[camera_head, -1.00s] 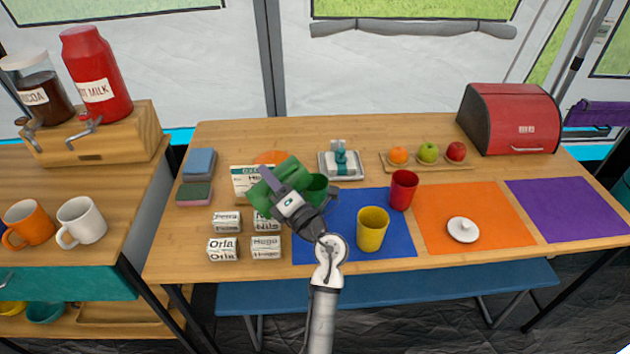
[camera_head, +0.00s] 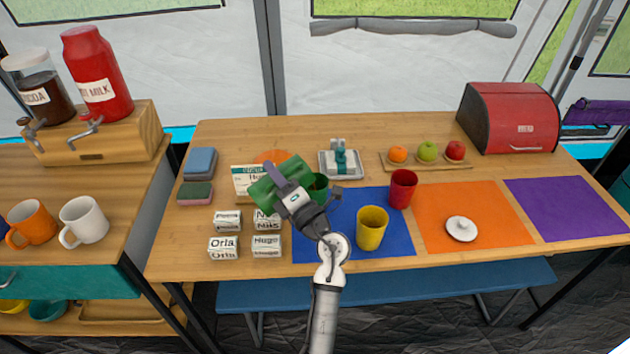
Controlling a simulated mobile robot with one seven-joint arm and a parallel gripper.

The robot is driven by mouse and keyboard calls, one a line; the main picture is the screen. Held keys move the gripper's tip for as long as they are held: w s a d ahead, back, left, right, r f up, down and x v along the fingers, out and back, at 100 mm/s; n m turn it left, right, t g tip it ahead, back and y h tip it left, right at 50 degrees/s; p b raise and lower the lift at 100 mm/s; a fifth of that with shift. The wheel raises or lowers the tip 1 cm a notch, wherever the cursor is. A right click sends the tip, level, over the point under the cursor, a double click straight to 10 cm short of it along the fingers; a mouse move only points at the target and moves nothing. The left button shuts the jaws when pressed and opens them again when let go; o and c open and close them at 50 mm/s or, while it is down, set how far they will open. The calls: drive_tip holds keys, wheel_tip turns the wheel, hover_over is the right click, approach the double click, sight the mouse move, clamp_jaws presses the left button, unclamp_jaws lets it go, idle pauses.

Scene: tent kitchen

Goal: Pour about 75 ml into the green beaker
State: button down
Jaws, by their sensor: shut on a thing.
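My gripper (camera_head: 291,196) is shut on a green vessel (camera_head: 266,192), left of the blue mat. The vessel lies tilted, nearly on its side, above the table; my gripper covers much of it. The green beaker (camera_head: 319,187) stands just right of it, at the blue mat's upper left, partly hidden by my gripper. I cannot tell whether the two touch. No stream of liquid and no liquid level can be made out. A yellow beaker (camera_head: 372,228) and a red beaker (camera_head: 403,188) stand upright on the blue mat (camera_head: 315,250).
Labelled blocks (camera_head: 224,248) stand left of the blue mat, with a card (camera_head: 245,179) behind them. A tray (camera_head: 354,175) holds a teal-strapped item. Fruit stands on a board (camera_head: 430,167). The orange mat (camera_head: 490,205) holds a white lid; the purple mat (camera_head: 570,208) is bare.

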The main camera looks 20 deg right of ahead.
sight(260, 197)
drive_tip(key=shift+d+r+m+p, duration=0.4)
drive_tip(key=shift+p, duration=0.35)
idle(1.2)
drive_tip(key=f+n+b, duration=0.1)
drive_tip(key=a+f+b, duration=0.1)
drive_tip(key=f+n+b, duration=0.1)
drive_tip(key=b, duration=0.1)
drive_tip(key=shift+s+a+n+y, duration=0.25)
drive_tip(key=shift+a+n+y, duration=0.05)
drive_tip(key=shift+a+y, duration=0.1)
drive_tip(key=n, duration=0.1)
drive_tip(key=a+n+y, duration=0.1)
drive_tip(key=shift+s+r+n+g+p, duration=0.1)
drive_tip(key=shift+r+n+g+p, duration=0.1)
drive_tip(key=shift+n+g+p, duration=0.15)
drive_tip(key=shift+a+n+g, duration=0.3)
drive_tip(key=shift+n+g, duration=0.15)
drive_tip(key=shift+n, duration=0.7)
drive_tip(key=shift+a+f+n+y, duration=0.2)
drive_tip(key=shift+n+y, duration=0.1)
drive_tip(key=shift+n, duration=0.3)
drive_tip(key=shift+g, duration=0.3)
